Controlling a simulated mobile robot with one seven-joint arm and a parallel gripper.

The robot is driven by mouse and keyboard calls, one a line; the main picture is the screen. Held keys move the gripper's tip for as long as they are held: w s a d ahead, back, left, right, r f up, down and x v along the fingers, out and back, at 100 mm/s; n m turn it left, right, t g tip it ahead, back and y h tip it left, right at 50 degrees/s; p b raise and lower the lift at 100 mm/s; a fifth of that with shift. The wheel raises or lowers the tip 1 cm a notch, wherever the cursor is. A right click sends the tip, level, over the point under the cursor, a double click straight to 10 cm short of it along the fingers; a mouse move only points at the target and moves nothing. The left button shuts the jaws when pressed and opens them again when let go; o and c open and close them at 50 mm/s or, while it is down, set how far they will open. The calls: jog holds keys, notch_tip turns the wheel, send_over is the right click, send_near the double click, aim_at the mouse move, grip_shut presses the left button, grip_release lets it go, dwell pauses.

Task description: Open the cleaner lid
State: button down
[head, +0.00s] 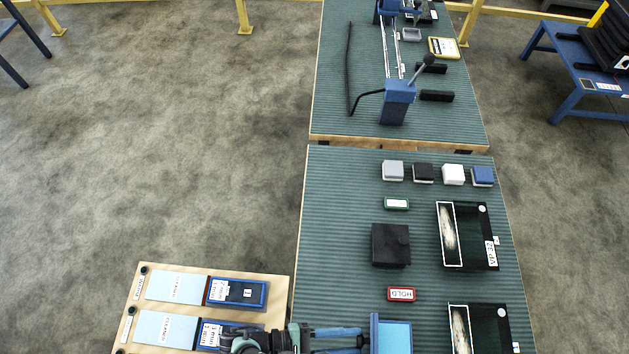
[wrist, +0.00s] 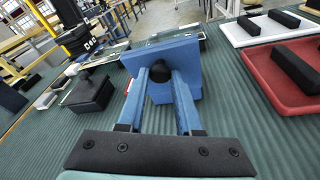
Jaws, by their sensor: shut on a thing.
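The two blue fingers are shut on the knob, one on each side. In the head view my gripper (head: 362,340) comes in from the left at the bottom edge. It meets a blue upright edge of the lid (head: 376,336), with a light blue surface just to its right. The lower part of this blue thing is cut off by the frame, and I cannot tell how far the lid is tilted.
A black box (head: 390,246) with a knob stands close behind, also in the wrist view (wrist: 88,92). A red HOLD sign (head: 401,294) lies between. Dark trays (head: 467,236) lie to the right. A red tray (wrist: 282,82) is right of my fingers.

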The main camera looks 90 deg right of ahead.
jog(key=shift+s+f, duration=0.1)
jog(key=shift+f, duration=0.1)
dwell(0.6)
jog(key=c, duration=0.6)
grip_release()
